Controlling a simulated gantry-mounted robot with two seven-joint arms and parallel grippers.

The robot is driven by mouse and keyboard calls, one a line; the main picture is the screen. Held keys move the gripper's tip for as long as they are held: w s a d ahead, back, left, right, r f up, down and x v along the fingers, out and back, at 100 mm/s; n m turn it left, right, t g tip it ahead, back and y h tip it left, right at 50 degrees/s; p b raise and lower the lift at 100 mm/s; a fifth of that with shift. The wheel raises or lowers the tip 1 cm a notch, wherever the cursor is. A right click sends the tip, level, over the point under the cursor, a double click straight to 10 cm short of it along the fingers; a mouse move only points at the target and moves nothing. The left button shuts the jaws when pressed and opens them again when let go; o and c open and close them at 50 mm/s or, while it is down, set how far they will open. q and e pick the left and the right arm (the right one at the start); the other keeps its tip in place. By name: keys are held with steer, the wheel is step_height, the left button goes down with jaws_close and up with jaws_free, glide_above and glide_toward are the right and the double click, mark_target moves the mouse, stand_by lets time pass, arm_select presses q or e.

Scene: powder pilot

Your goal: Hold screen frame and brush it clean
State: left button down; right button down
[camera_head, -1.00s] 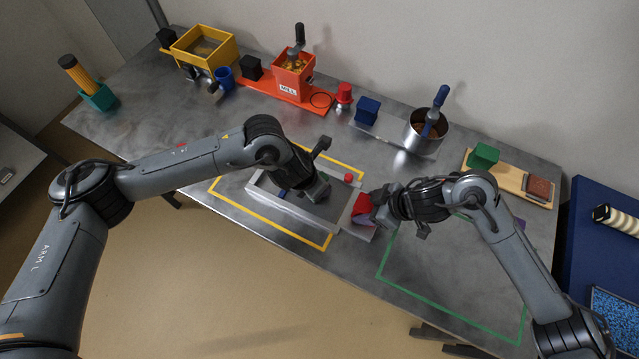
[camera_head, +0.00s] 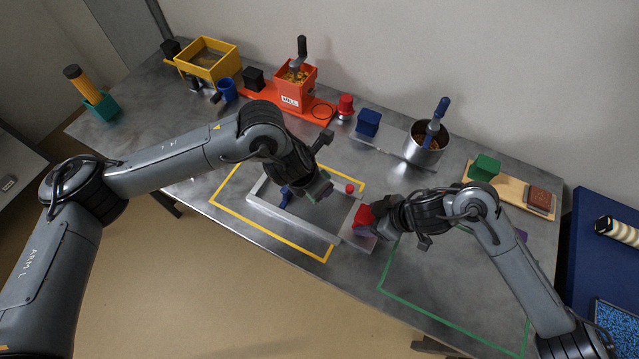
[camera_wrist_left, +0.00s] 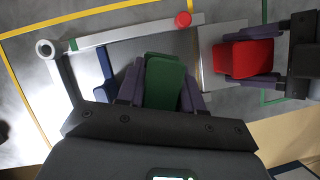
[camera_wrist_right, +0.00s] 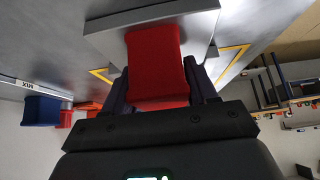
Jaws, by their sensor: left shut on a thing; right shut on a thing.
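The pale grey rectangular screen frame (camera_head: 262,205) lies over the yellow outline on the bench. It has a blue part (camera_head: 286,196) at its left side. A red block (camera_head: 363,216) stands on a pale plate at its right end. My right gripper (camera_head: 376,213) is shut on this red block, which also shows in the right wrist view (camera_wrist_right: 157,60). My left gripper (camera_head: 322,190) hangs over the frame, shut on a green block (camera_wrist_left: 164,82). I cannot tell whether brush bristles sit under the green block; the gripper hides that area.
A small red knob (camera_head: 350,188) is at the frame's far side. An orange mill (camera_head: 295,88), a blue block (camera_head: 368,122) and a steel pot (camera_head: 424,146) stand behind. The green outlined area (camera_head: 450,290) at the right is mostly clear.

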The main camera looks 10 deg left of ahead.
steer(key=shift+c, duration=1.2)
jaws_free()
steer(key=shift+r, duration=0.1)
steer(key=v, duration=0.7)
steer(key=shift+d, duration=0.15)
steer(key=shift+s+r, duration=0.1)
steer(key=shift+r, duration=0.1)
steer(key=v, duration=1.1)
steer(key=shift+d+r, duration=0.25)
steer(key=shift+r, duration=0.05)
steer(key=shift+s, duration=0.1)
